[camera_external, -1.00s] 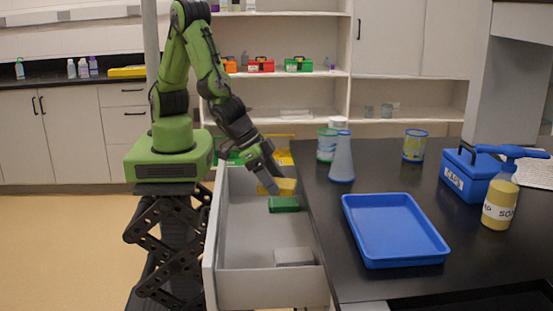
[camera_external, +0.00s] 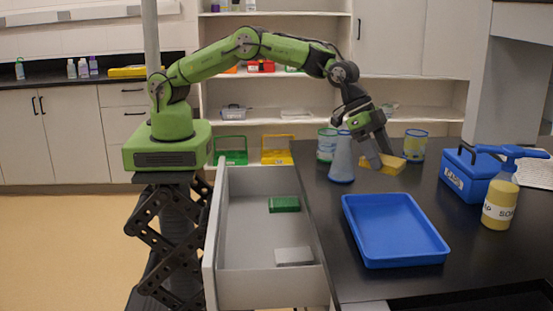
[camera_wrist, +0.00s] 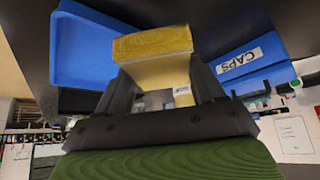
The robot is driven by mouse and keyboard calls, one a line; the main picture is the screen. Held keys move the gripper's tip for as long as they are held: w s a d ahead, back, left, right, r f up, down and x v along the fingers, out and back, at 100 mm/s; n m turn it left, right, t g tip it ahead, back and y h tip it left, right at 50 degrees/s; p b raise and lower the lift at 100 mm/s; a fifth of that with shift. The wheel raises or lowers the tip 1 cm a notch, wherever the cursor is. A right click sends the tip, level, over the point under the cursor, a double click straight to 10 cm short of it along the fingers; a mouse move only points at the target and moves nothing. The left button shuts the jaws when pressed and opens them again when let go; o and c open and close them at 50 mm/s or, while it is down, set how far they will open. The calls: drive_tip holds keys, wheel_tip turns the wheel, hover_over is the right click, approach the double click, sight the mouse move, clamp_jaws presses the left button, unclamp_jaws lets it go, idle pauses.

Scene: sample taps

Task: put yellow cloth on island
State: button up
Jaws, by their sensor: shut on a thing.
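The yellow cloth (camera_external: 383,165) is a folded, block-like piece at the back part of the black-topped island (camera_external: 322,222). My gripper (camera_external: 380,157) reaches down from above and is shut on it. The cloth also shows between the fingertips in the wrist view (camera_wrist: 152,42). It is over the island top, at or just above the surface; I cannot tell whether it touches. The fingers hide part of the cloth.
A flask (camera_external: 341,160) stands close left of the cloth and a jar (camera_external: 415,145) behind right. A blue tray (camera_external: 435,257), blue box (camera_external: 466,174) and soap bottle (camera_external: 499,203) are nearer. The open drawer (camera_external: 270,289) holds a green (camera_external: 284,204) and a grey block (camera_external: 294,255).

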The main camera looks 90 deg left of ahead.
drive_tip(key=r, duration=0.2)
hover_over(393, 190)
drive_tip(key=s+a, duration=0.1)
drive_tip(key=s, duration=0.1)
drive_tip(key=f, duration=0.3)
drive_tip(key=f+b, duration=0.1)
drive_tip(key=f, duration=0.6)
drive_tip(key=shift+w+a, duration=0.15)
drive_tip(key=shift+w, duration=0.15)
drive_tip(key=shift+r, duration=0.1)
drive_tip(key=shift+b, duration=0.3)
drive_tip(key=o, duration=1)
drive_tip(key=shift+f, duration=0.2)
drive_tip(key=shift+r, duration=0.15)
